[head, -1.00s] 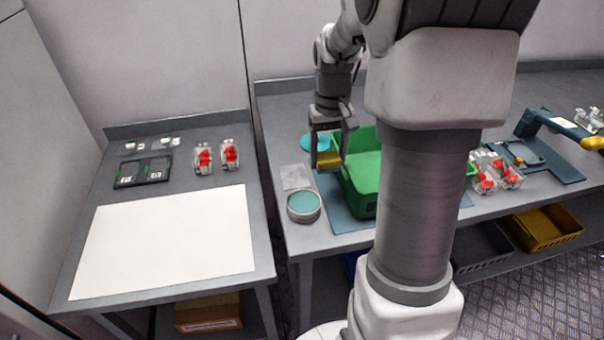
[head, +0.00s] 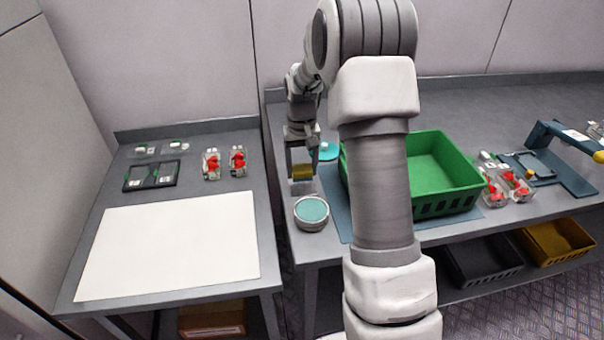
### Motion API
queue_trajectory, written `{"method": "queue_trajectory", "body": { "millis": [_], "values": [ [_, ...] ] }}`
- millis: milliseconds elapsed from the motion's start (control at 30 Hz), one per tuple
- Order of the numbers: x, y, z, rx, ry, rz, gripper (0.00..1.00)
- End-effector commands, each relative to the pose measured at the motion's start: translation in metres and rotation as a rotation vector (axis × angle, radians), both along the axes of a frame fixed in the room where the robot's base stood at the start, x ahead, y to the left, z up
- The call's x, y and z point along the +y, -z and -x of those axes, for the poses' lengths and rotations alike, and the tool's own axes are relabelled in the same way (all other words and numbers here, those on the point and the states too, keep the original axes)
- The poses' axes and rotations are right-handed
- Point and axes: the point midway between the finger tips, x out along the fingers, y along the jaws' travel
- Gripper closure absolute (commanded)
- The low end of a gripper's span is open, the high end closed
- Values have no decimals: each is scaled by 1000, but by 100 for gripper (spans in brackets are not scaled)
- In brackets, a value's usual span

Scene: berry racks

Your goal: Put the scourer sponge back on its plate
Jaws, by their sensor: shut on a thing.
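The yellow scourer sponge (head: 302,172) is held between the fingers of my gripper (head: 302,177), which points down over the left part of the long grey bench. A flat light-grey square plate (head: 303,188) lies under and just in front of the sponge, mostly hidden by the gripper. I cannot tell whether the sponge touches the plate or hangs just above it.
A round tin with a teal top (head: 311,212) stands just in front of the gripper. A teal disc (head: 328,151) lies behind it. A green crate (head: 440,172) on a blue mat (head: 333,200) is to the right, partly behind my arm.

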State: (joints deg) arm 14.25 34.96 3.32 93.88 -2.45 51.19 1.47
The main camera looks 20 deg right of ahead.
Motion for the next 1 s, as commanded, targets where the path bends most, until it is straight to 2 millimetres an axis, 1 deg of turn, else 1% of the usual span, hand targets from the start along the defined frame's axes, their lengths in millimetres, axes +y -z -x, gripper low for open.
{"method": "queue_trajectory", "body": {
  "millis": [33,133,367,500,533,600,700,1000],
  "values": [
    [0,10,1,4,0,-1,86],
    [0,21,1,3,1,-1,86],
    [0,22,0,0,0,0,86],
    [0,26,1,1,0,0,86],
    [0,26,1,0,0,0,32],
    [0,25,1,0,0,0,19],
    [0,25,1,1,0,0,4],
    [0,23,1,0,0,0,4]
  ]
}}
